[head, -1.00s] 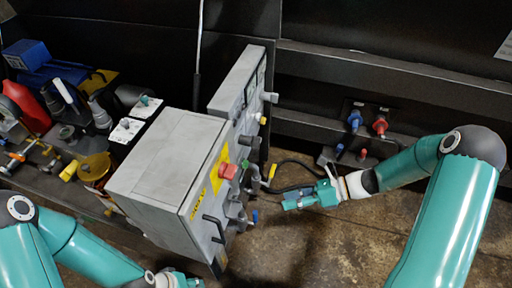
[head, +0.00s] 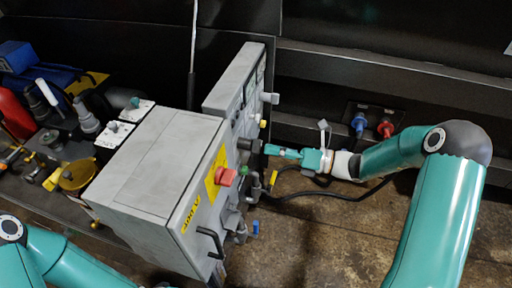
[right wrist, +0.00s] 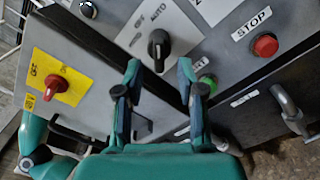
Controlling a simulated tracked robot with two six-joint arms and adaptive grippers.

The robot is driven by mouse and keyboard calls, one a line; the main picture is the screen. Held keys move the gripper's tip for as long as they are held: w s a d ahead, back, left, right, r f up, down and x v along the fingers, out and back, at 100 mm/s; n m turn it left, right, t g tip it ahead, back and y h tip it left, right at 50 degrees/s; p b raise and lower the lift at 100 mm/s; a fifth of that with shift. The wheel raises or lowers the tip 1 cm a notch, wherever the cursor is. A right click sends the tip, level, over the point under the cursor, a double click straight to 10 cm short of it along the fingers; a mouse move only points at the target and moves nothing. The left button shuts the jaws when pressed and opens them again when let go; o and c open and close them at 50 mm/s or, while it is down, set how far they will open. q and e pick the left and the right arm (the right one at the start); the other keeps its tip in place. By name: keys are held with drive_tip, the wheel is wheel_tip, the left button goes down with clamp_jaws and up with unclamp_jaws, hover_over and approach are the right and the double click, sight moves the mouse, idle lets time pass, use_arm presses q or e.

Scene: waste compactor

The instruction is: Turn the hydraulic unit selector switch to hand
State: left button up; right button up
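The black selector switch (right wrist: 158,46) is on a pale plate of the grey unit in the right wrist view. AUTO is printed above it; its handle runs roughly up and down in that picture. Other lettering on the plate is unclear. My right gripper (right wrist: 159,72) is open, its two fingers apart and empty, just below the switch in that view and not closed around it. In the head view my right gripper (head: 283,151) is level beside the panel face of the grey unit (head: 160,150). The left gripper is cut off at the bottom edge.
A red rotary switch (right wrist: 54,86) on a yellow plate, a green button (right wrist: 208,80) and a red STOP button (right wrist: 265,45) flank the selector. A metal handle (right wrist: 287,103) juts out at right. A black hose (head: 335,196) hangs below my right arm. Clutter fills the left bench.

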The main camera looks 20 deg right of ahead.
sight(256, 148)
drive_tip(key=shift+b+x, duration=0.35)
drive_tip(key=shift+x, duration=2.4)
clamp_jaws()
